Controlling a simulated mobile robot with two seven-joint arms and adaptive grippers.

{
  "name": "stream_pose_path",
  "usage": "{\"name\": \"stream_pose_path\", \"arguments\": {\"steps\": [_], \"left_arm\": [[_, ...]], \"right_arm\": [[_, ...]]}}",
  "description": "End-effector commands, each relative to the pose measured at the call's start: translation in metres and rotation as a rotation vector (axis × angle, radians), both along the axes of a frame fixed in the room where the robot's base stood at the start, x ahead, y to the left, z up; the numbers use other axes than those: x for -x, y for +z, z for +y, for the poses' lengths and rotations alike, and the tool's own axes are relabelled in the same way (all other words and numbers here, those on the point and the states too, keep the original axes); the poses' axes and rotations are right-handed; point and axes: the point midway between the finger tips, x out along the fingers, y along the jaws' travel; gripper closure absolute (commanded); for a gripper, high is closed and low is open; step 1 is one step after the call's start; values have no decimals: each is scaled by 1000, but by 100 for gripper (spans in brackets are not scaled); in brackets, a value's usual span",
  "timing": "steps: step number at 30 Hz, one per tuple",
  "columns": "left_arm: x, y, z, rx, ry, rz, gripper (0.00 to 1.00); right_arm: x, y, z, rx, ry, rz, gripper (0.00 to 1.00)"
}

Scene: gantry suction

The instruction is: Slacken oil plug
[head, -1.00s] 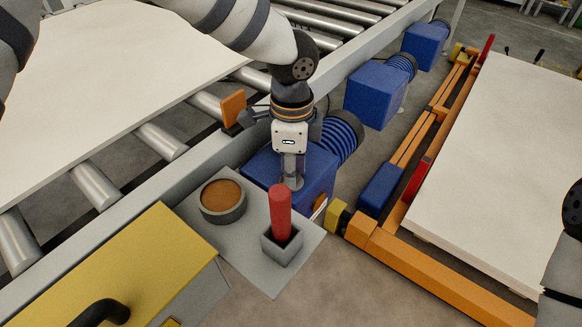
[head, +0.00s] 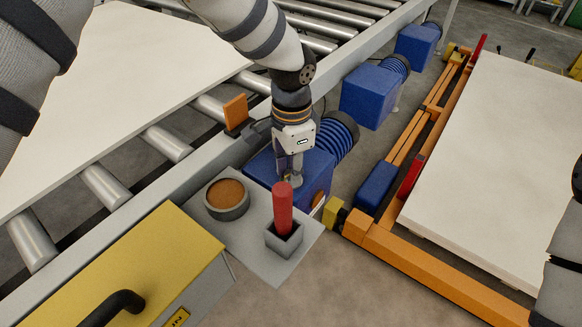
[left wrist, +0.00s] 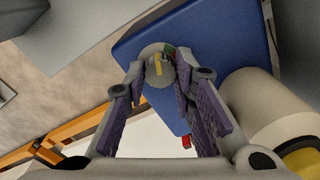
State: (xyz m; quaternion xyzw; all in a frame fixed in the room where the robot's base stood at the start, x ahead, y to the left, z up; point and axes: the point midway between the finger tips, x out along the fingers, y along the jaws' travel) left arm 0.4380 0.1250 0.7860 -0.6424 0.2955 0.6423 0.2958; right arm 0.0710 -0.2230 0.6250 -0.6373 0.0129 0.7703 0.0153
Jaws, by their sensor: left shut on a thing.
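The blue gearbox (head: 316,172) stands beside the roller conveyor, under my left gripper (head: 290,180). In the left wrist view its blue housing (left wrist: 215,35) fills the upper middle. A round grey plug with a yellow mark (left wrist: 158,62) sits between the tips of my left gripper (left wrist: 160,80), which is shut on it. In the head view the fingers and wrist largely hide the plug. My right gripper is out of view; only part of an arm shows at the right edge.
A grey plate (head: 262,258) in front carries a round cup with brown contents (head: 227,199) and a red-handled tool (head: 283,208) upright in a square holder (head: 284,240). A yellow-topped cabinet (head: 150,265) is at lower left. An orange frame (head: 420,262) with a pale board (head: 500,170) lies right.

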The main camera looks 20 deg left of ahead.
Motion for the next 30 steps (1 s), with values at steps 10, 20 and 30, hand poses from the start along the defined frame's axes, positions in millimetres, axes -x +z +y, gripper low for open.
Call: {"name": "stream_pose_path", "arguments": {"steps": [10,20,30], "left_arm": [[-1,0,0,2,5,-3,100],[0,0,0,2,4,-1,55],[-2,49,0,3,5,-8,55]], "right_arm": [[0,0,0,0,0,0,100],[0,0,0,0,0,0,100],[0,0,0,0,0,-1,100]]}}
